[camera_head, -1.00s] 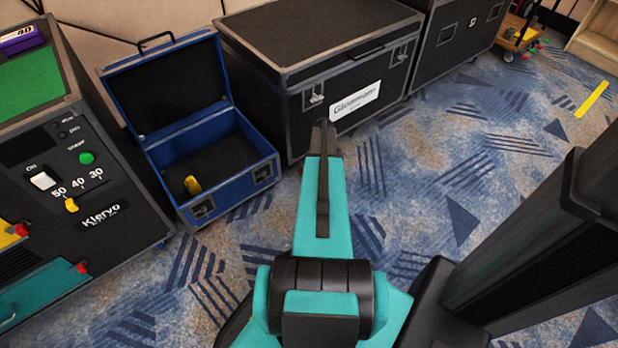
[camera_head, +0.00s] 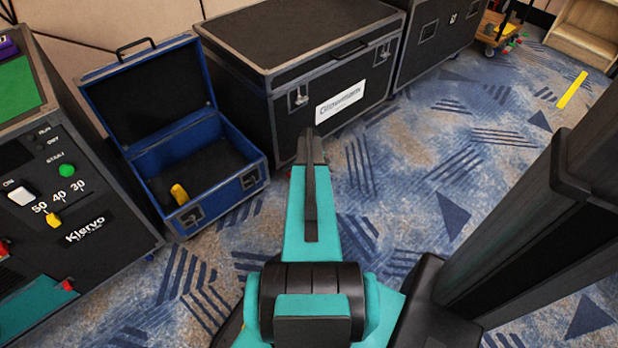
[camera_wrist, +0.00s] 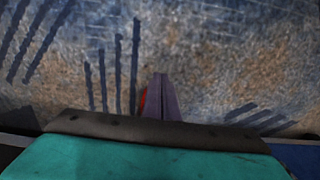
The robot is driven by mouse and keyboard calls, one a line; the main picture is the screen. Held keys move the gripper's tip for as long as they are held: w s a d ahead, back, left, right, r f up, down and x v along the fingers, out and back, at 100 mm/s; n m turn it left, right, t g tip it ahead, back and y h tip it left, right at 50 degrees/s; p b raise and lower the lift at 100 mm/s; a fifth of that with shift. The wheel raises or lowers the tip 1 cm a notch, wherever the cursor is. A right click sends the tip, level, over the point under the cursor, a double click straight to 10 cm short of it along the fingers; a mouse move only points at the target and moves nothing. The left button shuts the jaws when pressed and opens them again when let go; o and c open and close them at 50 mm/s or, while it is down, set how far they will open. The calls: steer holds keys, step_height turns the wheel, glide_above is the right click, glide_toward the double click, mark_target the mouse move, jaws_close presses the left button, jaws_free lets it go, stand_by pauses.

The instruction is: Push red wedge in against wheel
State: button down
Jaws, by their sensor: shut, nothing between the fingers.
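In the wrist view my gripper (camera_wrist: 159,82) is shut and empty, its dark fingers held together over the patterned carpet. A small red sliver (camera_wrist: 144,102) shows right beside the fingers' left side. It is mostly hidden behind them, so I cannot tell if it is the red wedge or if the fingers touch it. In the head view my teal arm reaches toward the front lower left corner of the large black case (camera_head: 305,35) and hides my fingers there. No wheel is clearly visible at that corner.
An open blue case (camera_head: 190,215) with a yellow item (camera_head: 179,194) inside stands left of my arm. A black control cabinet (camera_head: 120,225) with a green button is at the far left. Another black case (camera_head: 430,45) stands behind right. Carpet (camera_head: 400,185) to the right is clear.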

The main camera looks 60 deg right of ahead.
step_height(320, 180, down, 6)
steer(key=shift+r+b, duration=0.25)
steer(key=shift+b, duration=0.6)
steer(key=shift+w+d+f+b, duration=0.1)
steer(key=shift+w+d+b, duration=0.1)
steer(key=shift+w, duration=0.3)
steer(key=shift+w+d+b, duration=0.2)
steer(key=shift+w, duration=0.3)
steer(key=shift+w+d+b, duration=0.25)
steer(key=shift+w+b, duration=0.1)
steer(key=shift+w, duration=0.6)
steer(key=shift+w+r, duration=0.1)
steer(key=shift+r, duration=0.1)
steer(key=shift+w+d+p, duration=0.2)
steer(key=shift+w+p, duration=0.25)
steer(key=shift+p, duration=0.1)
steer(key=shift+w+d+p, duration=0.15)
steer(key=shift+w+p, duration=0.2)
steer(key=shift+w, duration=0.15)
